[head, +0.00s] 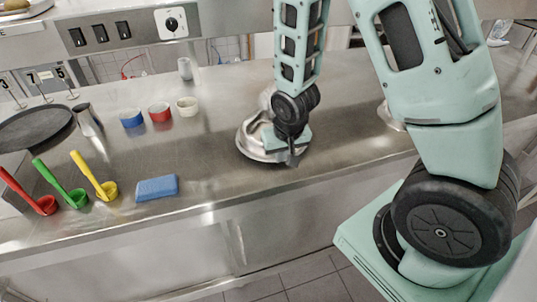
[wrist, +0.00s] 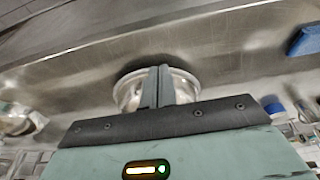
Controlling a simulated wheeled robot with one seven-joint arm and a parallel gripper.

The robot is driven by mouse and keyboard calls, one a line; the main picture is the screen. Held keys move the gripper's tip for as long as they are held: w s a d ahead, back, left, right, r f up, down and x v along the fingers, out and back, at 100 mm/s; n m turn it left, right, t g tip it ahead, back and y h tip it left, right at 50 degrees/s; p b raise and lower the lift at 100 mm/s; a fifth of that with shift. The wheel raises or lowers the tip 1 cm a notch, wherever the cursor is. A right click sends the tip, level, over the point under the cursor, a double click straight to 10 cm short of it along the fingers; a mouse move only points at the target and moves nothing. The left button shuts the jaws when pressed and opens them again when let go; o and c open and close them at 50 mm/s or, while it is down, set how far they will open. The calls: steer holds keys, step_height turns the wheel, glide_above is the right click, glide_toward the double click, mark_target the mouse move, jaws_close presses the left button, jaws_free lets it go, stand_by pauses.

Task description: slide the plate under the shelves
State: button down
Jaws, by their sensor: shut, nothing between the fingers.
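A shiny round metal plate or shallow dish (head: 250,147) sits on the steel counter near its front edge, partly hidden by my gripper. In the wrist view, the same metal dish (wrist: 188,88) lies behind my fingers. My gripper (head: 291,160) points down over the right part of the dish, with its fingers shut and nothing between them. The shut fingers also show in the wrist view (wrist: 158,85). I cannot tell whether the fingertips touch the dish. The steel shelf unit (head: 140,30) with switches runs along the back of the counter.
A dark round pan or tray (head: 35,128) lies at the left. Red (head: 42,204), green (head: 75,196) and yellow (head: 106,189) ladles and a blue sponge (head: 157,188) lie in front. Several tape rolls (head: 160,112) stand behind. Another metal dish (head: 390,118) is partly behind my arm.

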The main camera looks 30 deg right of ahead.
mark_target(271, 168)
steer(key=p+x, duration=0.2)
steer(key=x, duration=0.7)
steer(key=shift+f, duration=0.2)
steer(key=w+p, duration=0.2)
steer(key=w, duration=0.1)
steer(key=shift+d+f, duration=0.1)
steer(key=shift+d, duration=0.3)
steer(key=shift+w+d+f, duration=0.15)
steer(key=shift+w, duration=0.35)
